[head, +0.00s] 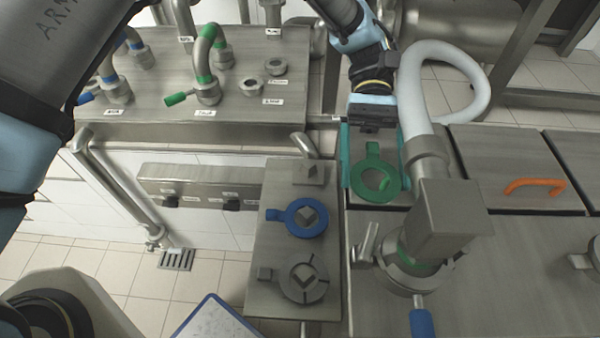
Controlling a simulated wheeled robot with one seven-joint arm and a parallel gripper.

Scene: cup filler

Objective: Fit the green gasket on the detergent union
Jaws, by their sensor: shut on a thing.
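The green gasket (375,184), a flat ring with a tab, is in the head view right of centre. Two open steel unions (250,87) and (275,66) stand on the steel bench at upper left. Their labels are too small to read, so I cannot tell which is the detergent one.
A steel plate (265,180) holds a blue gasket (300,217), a grey ring (305,283) and a bare peg (311,172). A white hose (410,90) and steel fitting (450,225) stand close right of the gasket. Green-banded (206,90) and blue-banded pipes rise from the bench.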

